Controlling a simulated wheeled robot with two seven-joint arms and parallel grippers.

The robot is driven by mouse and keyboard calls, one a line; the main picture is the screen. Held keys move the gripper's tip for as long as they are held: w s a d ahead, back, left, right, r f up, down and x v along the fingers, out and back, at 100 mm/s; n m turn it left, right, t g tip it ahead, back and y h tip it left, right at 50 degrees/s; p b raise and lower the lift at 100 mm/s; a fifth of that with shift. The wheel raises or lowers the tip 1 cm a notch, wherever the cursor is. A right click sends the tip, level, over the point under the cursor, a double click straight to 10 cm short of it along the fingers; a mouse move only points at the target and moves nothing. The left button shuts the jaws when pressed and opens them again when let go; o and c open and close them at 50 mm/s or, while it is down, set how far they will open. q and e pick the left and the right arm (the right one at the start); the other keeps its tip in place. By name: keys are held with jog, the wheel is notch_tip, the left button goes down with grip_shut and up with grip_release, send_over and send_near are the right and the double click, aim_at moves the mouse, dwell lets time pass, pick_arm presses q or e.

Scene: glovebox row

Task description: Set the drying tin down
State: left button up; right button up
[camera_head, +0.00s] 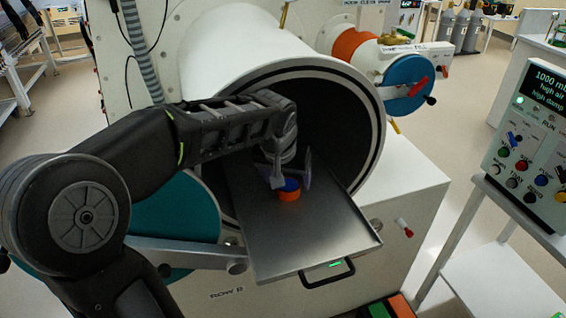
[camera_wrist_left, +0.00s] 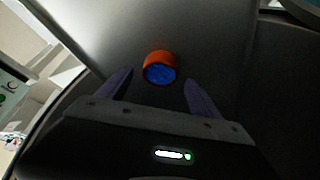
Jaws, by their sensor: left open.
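The drying tin (camera_head: 289,192) is small and round, with an orange body and a blue top. It stands upright on the grey metal tray (camera_head: 300,243) that sticks out of the round antechamber opening. My left gripper (camera_head: 291,178) is over the tray at the tin, its fingers apart. In the left wrist view the tin (camera_wrist_left: 160,68) sits just beyond and between the open fingertips (camera_wrist_left: 158,85), with a gap to each finger. My right gripper is not in view.
The chamber's round rim (camera_head: 378,125) surrounds the tray's back end. A teal round door (camera_head: 185,225) stands open at the left. A control panel (camera_head: 535,125) stands at the right. The tray's front half is bare.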

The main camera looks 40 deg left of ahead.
pick_arm(q)
jog(key=b+v, duration=0.1)
jog(key=v, duration=0.8)
jog(key=shift+s+r, duration=0.15)
jog(key=shift+r, duration=0.15)
dwell(1.1)
